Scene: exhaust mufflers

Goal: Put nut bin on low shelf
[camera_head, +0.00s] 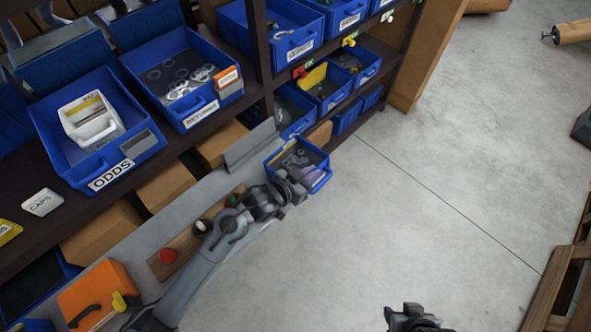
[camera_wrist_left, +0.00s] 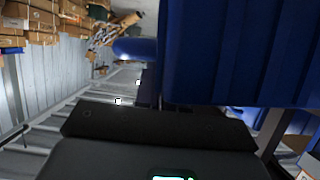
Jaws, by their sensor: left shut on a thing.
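In the left wrist view the blue bin (camera_wrist_left: 240,50) fills the upper right, close to the camera; the grip point itself is hidden. A low row of blue bins (camera_head: 346,117) sits on the rack's lower level, behind and to the right of the held bin. My right gripper (camera_head: 414,318) shows only partly at the bottom edge; its jaws are unclear.
The dark rack holds several blue bins, including the ODDS bin (camera_head: 92,140) and the RETURNS bin (camera_head: 180,82). An orange box (camera_head: 92,292) stands at lower left. The grey floor (camera_head: 440,200) to the right is clear; a wooden pallet (camera_head: 565,285) lies at the right edge.

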